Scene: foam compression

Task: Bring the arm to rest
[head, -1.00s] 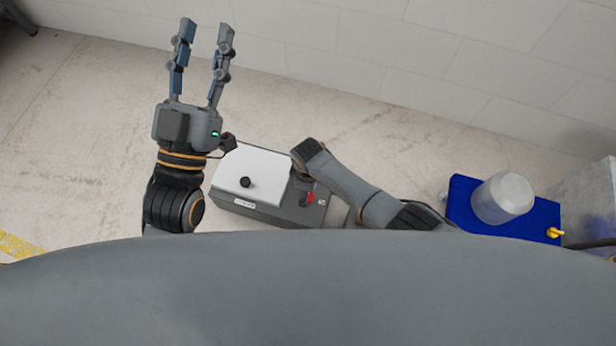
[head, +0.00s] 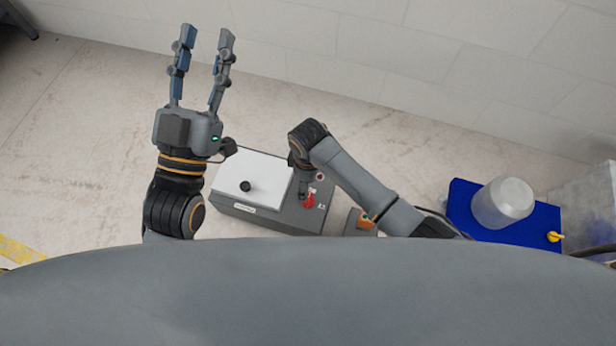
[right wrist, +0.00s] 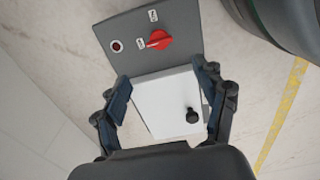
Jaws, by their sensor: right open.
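My left gripper (head: 202,62) points up the picture in the head view, its two fingers spread apart and empty. My right arm (head: 350,180) reaches in from the lower right, with its wrist bent over the right end of the grey machine. In the right wrist view my right gripper (right wrist: 163,104) is open, with its fingers apart. The machine's white lid (right wrist: 160,98) with a black knob (right wrist: 192,115) shows between and beyond the fingers. The right gripper's fingers cannot be made out in the head view.
The grey machine (head: 270,214) carries a white lid (head: 262,172) and a red switch (head: 308,200), which also shows in the right wrist view (right wrist: 158,39). A blue box (head: 465,205) with a translucent container (head: 503,202) stands at right.

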